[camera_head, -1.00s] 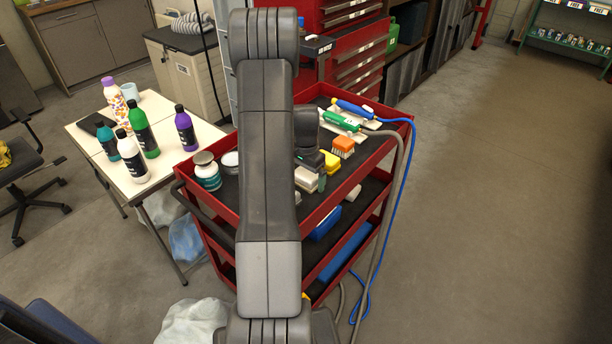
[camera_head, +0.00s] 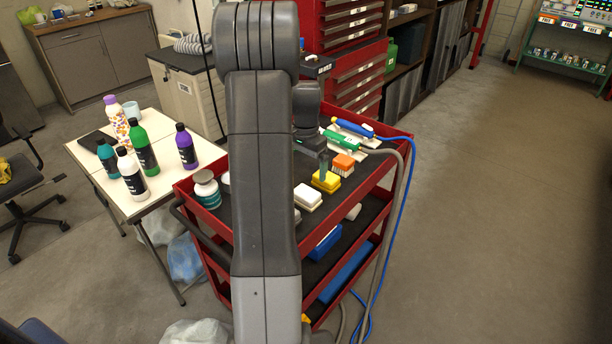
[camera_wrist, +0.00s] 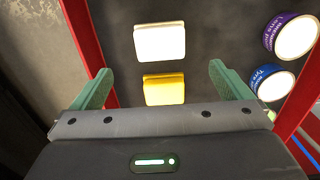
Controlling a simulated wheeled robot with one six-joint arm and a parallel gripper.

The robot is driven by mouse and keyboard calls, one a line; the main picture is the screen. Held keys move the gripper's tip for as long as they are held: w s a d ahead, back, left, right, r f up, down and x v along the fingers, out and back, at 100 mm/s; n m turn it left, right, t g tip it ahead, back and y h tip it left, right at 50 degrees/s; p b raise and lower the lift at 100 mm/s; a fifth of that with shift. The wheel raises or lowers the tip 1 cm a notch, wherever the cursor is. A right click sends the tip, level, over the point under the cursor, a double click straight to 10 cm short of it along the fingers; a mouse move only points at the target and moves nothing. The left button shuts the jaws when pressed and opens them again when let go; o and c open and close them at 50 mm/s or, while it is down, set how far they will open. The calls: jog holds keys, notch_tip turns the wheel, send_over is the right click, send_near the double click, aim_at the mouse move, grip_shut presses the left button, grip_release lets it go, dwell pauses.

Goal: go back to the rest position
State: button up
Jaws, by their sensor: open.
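My gripper (camera_wrist: 160,80) is open and empty, with its two green fingers spread apart. In the wrist view, a yellow block (camera_wrist: 163,89) lies below, between the fingers, and a white block (camera_wrist: 160,42) lies beyond it. In the head view, the gripper (camera_head: 323,166) is above the red trolley's (camera_head: 207,216) top shelf, near the yellow block (camera_head: 326,181). The white block (camera_head: 308,197) sits apart from the fingers on the dark shelf. My arm hides part of the shelf.
An orange-topped brush (camera_head: 343,164) and a green-handled tool (camera_head: 340,138) lie on the shelf. A lidded jar (camera_head: 207,190) stands at its left. Blue and grey hoses hang at the right. A table (camera_head: 172,128) with several bottles is left. Floor at right is clear.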

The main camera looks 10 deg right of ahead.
aim_at(306, 192)
jog(key=shift+r, duration=0.2)
jog(key=shift+f, duration=0.1)
notch_tip(306, 192, down, 11)
jog(key=shift+f+p, duration=0.1)
jog(key=shift+p, duration=0.25)
jog(key=shift+f, duration=0.15)
jog(key=shift+r, duration=2.2)
